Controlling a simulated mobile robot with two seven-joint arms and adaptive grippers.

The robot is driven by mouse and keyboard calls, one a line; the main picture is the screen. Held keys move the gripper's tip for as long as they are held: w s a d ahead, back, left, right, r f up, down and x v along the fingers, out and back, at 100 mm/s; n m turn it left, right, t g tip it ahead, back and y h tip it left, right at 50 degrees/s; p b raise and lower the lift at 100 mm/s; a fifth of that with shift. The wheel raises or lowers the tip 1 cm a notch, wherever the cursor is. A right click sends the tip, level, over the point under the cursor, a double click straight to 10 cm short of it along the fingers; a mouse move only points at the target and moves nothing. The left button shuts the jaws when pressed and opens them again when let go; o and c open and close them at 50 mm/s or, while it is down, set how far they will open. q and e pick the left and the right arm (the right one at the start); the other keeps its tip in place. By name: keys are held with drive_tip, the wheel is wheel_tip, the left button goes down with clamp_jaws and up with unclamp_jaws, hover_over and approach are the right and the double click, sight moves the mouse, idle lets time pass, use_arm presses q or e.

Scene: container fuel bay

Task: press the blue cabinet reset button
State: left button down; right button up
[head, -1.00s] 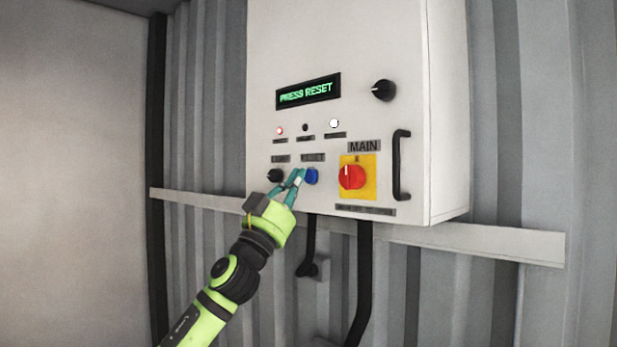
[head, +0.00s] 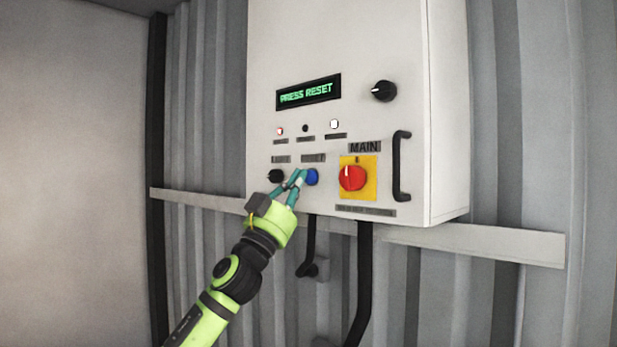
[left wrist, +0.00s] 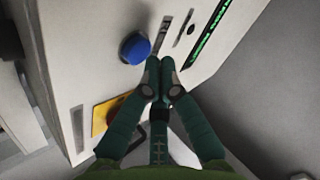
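The blue reset button (head: 312,177) is on the lower front of the white cabinet (head: 380,40), between a black knob and the red main switch. It also shows in the left wrist view (left wrist: 134,48). The cabinet display (head: 308,92) reads PRESS RESET in green. My left gripper (head: 299,175) is just left of the button in the head view, its teal fingertips close to it. In the left wrist view the fingertips (left wrist: 160,63) are together with nothing between them, and the button is beside them. Contact with the button cannot be seen. My right gripper is not in view.
The red main switch (head: 352,177) on its yellow plate is right of the button. A black handle (head: 401,166) sticks out at the cabinet's right. Dark cables (head: 364,280) hang below.

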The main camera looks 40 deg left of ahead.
use_arm(q)
drive_tip(key=shift+w, duration=0.25)
drive_tip(key=shift+w, duration=0.4)
idle(0.7)
drive_tip(key=shift+s, duration=0.8)
drive_tip(key=shift+s, duration=0.1)
drive_tip(key=s+b, duration=0.1)
drive_tip(key=s, duration=0.1)
drive_tip(key=s+b, duration=0.2)
drive_tip(key=shift+s+a, duration=0.2)
drive_tip(key=shift+s, duration=0.2)
